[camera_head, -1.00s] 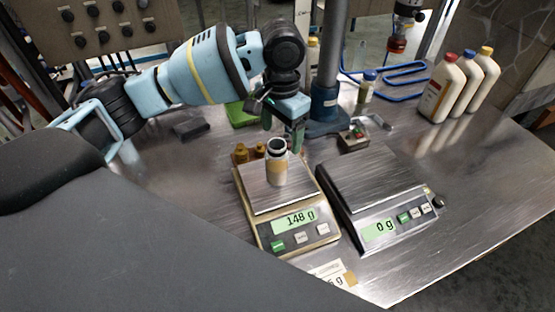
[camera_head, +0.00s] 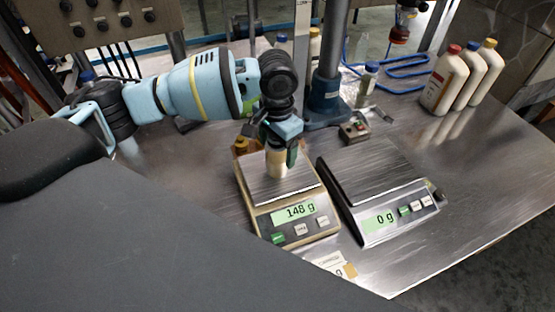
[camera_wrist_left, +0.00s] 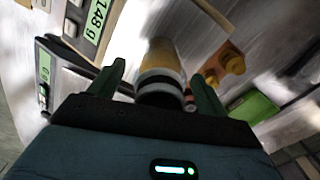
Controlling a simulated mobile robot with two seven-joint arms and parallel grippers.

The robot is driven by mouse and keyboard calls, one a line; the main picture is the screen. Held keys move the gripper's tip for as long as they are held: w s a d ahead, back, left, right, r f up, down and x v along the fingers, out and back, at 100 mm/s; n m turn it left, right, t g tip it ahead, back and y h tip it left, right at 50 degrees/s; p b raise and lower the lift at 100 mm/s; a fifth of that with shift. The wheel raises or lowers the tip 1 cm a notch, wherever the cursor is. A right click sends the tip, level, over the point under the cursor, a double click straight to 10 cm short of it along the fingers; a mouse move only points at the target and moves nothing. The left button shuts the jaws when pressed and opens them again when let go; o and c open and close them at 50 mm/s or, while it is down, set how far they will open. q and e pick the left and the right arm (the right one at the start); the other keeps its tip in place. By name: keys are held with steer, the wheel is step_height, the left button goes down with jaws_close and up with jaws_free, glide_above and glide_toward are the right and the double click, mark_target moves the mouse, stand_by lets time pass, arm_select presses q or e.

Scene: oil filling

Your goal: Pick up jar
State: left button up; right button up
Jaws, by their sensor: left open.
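The jar (camera_head: 277,162), silvery with a tan label band, stands upright on the pan of the left scale (camera_head: 252,197). That scale reads 148 g. My left gripper (camera_head: 279,152) is lowered around the top of the jar and hides its mouth. In the left wrist view the jar (camera_wrist_left: 160,70) lies between the two open green fingers of my left gripper (camera_wrist_left: 160,85); gaps show on both sides of it. My right gripper is not in view.
The right scale (camera_head: 375,190) reads 0 g, with an empty pan. A blue stand (camera_head: 322,100) rises behind. Several white bottles (camera_head: 443,82) stand at the back right. The table's right side is clear.

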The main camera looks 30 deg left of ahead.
arm_select(q)
steer(key=shift+f, duration=0.15)
